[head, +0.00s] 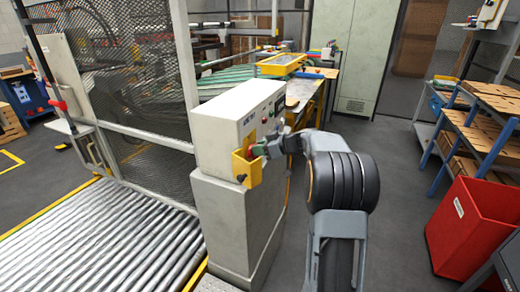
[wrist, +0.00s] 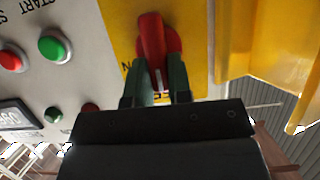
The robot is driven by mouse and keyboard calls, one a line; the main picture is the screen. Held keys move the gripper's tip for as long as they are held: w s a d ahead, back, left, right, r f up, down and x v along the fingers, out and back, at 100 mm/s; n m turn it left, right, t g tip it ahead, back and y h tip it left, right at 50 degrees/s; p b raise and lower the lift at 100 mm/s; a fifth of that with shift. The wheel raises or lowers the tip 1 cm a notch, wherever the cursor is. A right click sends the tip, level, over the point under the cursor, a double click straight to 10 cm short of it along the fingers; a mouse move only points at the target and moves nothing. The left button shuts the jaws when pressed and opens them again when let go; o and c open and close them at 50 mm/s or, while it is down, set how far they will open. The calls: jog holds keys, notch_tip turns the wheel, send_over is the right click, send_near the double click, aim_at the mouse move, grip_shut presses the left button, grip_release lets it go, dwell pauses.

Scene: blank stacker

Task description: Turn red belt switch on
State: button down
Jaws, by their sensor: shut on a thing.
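The red belt switch (wrist: 152,38) is a red rotary handle on a yellow plate (wrist: 120,18) in the wrist view. Its handle points roughly up and down in that picture, with a white mark near its lower end. Part of the lettering on the plate is hidden behind my fingers. My gripper (wrist: 160,72) has its two green-tipped fingers on either side of the handle, shut on it. In the head view my gripper (head: 266,148) is at the yellow switch box (head: 247,168) on the front of the pale control cabinet (head: 232,122). The switch itself is mostly hidden there.
Beside the switch are a green button (wrist: 53,46), a red button (wrist: 10,60) and a small display (wrist: 15,115). A mesh fence (head: 130,70) and roller conveyor (head: 100,235) are left of the cabinet. A red bin (head: 470,228) stands right, with open floor between.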

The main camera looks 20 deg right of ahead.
jog(key=m, duration=0.1)
jog(key=y+b, duration=0.1)
jog(key=m+g+b, duration=0.1)
jog(key=shift+w+d+f+m+y, duration=0.15)
jog(key=shift+w+d+m+y, duration=0.1)
jog(key=shift+d+m+y, duration=0.05)
jog(key=m+y, duration=0.2)
jog(key=m, duration=0.1)
jog(key=f+m+y+p, duration=0.1)
jog(key=m, duration=0.3)
jog(key=w+d+m+g+y+p, duration=0.1)
jog(key=m+y, duration=0.1)
jog(key=m, duration=0.1)
jog(key=shift+f+m+y, duration=0.3)
dwell(0.6)
jog(key=c, duration=1)
grip_release()
jog(key=shift+c, duration=0.2)
jog(key=shift+s, duration=0.1)
jog(key=b+v, duration=0.2)
jog(key=v, duration=1.1)
jog(key=shift+d, duration=0.4)
